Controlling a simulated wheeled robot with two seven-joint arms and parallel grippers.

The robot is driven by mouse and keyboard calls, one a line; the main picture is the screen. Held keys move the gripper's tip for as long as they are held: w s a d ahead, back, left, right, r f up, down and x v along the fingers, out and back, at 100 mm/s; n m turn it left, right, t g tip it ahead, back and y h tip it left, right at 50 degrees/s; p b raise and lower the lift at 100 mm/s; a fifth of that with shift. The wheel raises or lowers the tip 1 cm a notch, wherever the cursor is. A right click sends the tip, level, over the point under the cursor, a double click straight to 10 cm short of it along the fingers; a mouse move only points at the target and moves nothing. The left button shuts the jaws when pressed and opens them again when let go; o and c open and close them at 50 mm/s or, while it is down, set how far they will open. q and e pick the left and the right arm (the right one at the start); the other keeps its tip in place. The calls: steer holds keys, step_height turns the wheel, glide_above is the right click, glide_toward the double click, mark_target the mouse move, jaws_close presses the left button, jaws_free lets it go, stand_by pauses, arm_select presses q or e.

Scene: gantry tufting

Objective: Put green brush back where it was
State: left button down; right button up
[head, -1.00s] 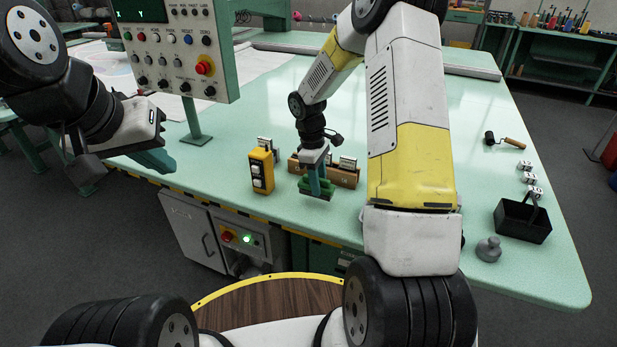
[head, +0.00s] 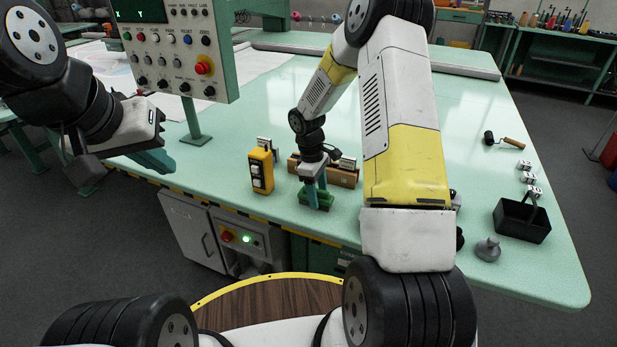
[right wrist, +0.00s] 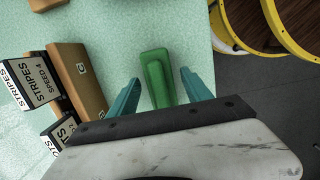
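The green brush (head: 318,201) is at the table top (head: 230,215), near the front edge and in front of the brown wooden block with cards. My right gripper (head: 317,190) is over it, fingers pointing down. In the right wrist view the green brush (right wrist: 158,78) lies between the two spread teal fingers (right wrist: 160,88), with a gap on each side. Its underside is hidden there. My left gripper (head: 157,160) hangs at the left over the table edge, away from the brush; its finger gap cannot be made out.
The wooden block (head: 341,176) holds cards, one reading STRIPES in the right wrist view. A yellow box (head: 261,170) stands left of the brush. A control panel (head: 175,50) rises at left. A black basket (head: 522,220), grey weight (head: 488,249) and roller (head: 505,140) are at right.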

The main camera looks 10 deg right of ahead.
steer(key=shift+r, duration=0.1)
step_height(320, 180, up, 18)
steer(key=s+a+r+m+t, duration=0.1)
steer(key=s+m, duration=0.1)
steer(key=s+r+m+t+y, duration=0.1)
steer(key=s+r+m+t, duration=0.1)
steer(key=s, duration=0.5)
steer(key=s+a+r+m+t+y, duration=0.1)
steer(key=s+r+m+t, duration=0.1)
steer(key=s+r, duration=0.4)
steer(key=s+r+m+t+y, duration=0.1)
steer(key=s+r+m, duration=0.3)
steer(key=s, duration=0.5)
steer(key=shift+a+r+m+t+y, duration=0.2)
steer(key=shift+r+m+t+y, duration=0.1)
steer(key=shift+r+t, duration=0.25)
arm_select(q)
steer(key=c, duration=2.1)
jaws_free()
